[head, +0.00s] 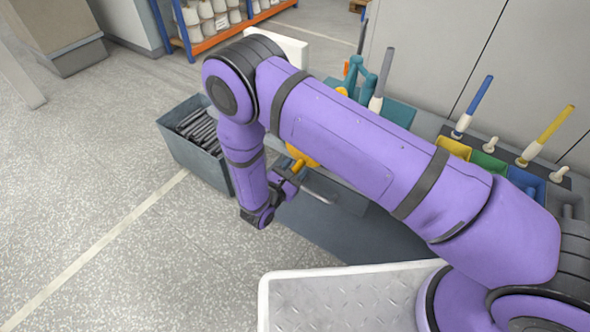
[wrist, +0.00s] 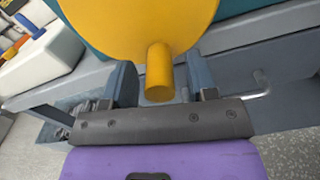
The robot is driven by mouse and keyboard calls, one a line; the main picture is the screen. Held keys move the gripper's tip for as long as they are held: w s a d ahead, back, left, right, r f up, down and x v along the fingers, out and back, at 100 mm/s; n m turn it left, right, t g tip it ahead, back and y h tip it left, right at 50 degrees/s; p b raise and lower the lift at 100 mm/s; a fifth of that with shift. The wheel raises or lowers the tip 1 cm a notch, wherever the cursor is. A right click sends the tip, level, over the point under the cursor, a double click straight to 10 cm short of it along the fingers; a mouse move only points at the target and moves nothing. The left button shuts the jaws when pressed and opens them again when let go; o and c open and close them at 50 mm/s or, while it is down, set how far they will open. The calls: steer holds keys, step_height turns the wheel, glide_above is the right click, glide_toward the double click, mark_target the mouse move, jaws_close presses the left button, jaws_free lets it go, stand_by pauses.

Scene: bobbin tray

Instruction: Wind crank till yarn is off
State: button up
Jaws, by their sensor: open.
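The crank is a yellow disc (wrist: 140,22) with a short yellow handle peg (wrist: 159,75) sticking out toward the wrist camera. In the head view a part of the yellow crank (head: 301,155) shows just under my forearm. My gripper (wrist: 161,78) is open, with one finger on each side of the peg and a gap visible on both sides. In the head view my gripper (head: 287,180) is at the crank, in front of the bench. A teal stand (head: 361,75) rises behind my arm. The yarn cannot be made out; my arm hides much of the winder.
A grey bin (head: 185,152) of dark rods stands on the floor at left. A drawer handle (head: 319,195) sticks out below the crank. Yellow, green and blue compartments (head: 488,163) are at right on the bench. A white tray (head: 340,285) is in the foreground.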

steer(key=c, duration=0.9)
